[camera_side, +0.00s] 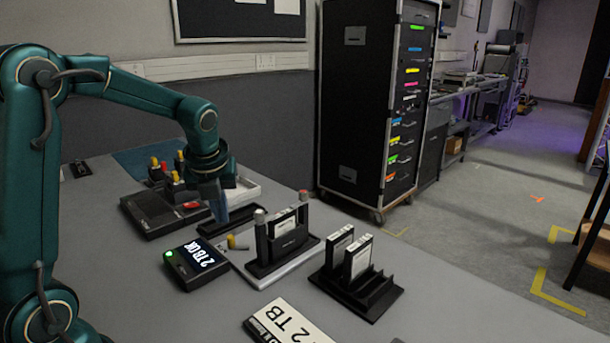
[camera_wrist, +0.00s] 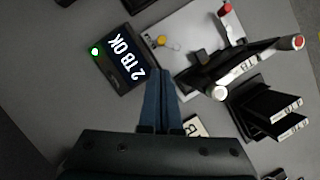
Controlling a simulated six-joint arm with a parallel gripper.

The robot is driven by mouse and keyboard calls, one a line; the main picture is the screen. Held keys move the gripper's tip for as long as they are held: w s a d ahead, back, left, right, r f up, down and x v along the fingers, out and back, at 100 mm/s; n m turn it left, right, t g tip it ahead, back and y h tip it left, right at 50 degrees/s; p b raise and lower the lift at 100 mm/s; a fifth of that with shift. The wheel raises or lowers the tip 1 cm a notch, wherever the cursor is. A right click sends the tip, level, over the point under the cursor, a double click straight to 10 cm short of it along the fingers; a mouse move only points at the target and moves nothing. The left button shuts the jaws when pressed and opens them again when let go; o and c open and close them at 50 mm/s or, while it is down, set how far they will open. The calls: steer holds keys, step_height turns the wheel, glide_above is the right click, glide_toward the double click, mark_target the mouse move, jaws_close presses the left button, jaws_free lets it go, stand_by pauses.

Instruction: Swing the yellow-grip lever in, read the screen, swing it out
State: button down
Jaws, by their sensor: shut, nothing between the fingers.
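The yellow-grip lever (camera_side: 232,242) sits low between the screen box and the dock. Its yellow grip also shows near the top of the wrist view (camera_wrist: 162,12). The screen box (camera_side: 196,264) reads "2 TB OK" beside a lit green light; the same text shows in the wrist view (camera_wrist: 120,58). A black dock (camera_side: 283,243) on a pale base holds an upright drive (camera_side: 284,224) between two posts. My gripper (camera_side: 218,203) is shut and empty, fingers pointing down above the table behind the screen box. In the wrist view its fingertips (camera_wrist: 160,72) appear beside the screen box.
A black rack (camera_side: 372,300) right of the dock holds two upright drives. A card marked "2 TB" (camera_side: 290,322) lies at the front. A black box with coloured knobs (camera_side: 160,208) and a dark tray (camera_side: 227,220) lie behind. The table's front right is clear.

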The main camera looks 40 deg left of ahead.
mark_target(232, 237)
steer(key=shift+f, duration=0.1)
steer(key=x, duration=0.9)
steer(key=shift+w+f, duration=0.1)
steer(key=shift+f, duration=0.3)
steer(key=shift+w+a, duration=0.1)
steer(key=shift+a, duration=0.55)
stand_by(0.6)
steer(key=shift+w+a, duration=0.25)
steer(key=shift+a, duration=0.3)
steer(key=shift+w+a, duration=0.7)
steer(key=shift+w, duration=0.15)
steer(key=shift+d, duration=0.1)
stand_by(0.9)
steer(key=shift+d, duration=0.75)
